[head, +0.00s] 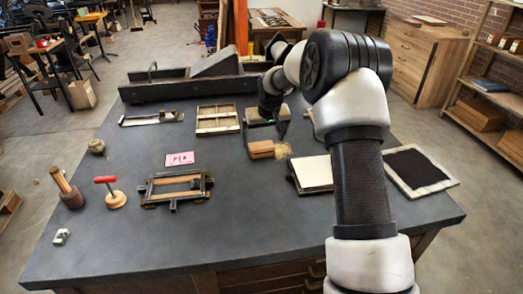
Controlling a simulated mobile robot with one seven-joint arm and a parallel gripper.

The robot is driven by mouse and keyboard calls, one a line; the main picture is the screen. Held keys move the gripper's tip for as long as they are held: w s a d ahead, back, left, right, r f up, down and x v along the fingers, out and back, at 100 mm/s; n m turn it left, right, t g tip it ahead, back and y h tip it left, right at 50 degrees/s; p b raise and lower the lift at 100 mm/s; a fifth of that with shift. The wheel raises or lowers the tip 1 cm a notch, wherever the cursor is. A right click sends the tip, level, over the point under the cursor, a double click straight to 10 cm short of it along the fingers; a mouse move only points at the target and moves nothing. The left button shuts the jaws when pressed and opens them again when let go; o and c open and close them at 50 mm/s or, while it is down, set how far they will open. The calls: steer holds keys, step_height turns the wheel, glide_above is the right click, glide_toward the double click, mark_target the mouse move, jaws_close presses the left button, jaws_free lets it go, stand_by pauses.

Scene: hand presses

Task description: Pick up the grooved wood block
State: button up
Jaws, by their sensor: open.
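A reddish-brown wood block (261,149) lies near the middle of the dark table; it looks like the grooved wood block, though its groove is too small to make out clearly. A small tan, rough-looking piece (283,151) lies close to its right side. My gripper (281,132) is open, pointing down just above and to the right of the block, behind my arm's bend. Its fingers are dark and small, and partly hard to separate from the things behind. I see no contact with the block.
On the dark table (150,240), a pink card (180,159) and a wooden frame (176,188) lie left of the block. A white-topped pad (313,173) and black-filled tray (412,168) lie right. The front table area is clear.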

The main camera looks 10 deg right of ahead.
mark_target(261, 145)
steer(key=x, duration=0.5)
steer(key=shift+s+a, duration=0.1)
steer(key=shift+s, duration=0.1)
steer(key=c, duration=1.1)
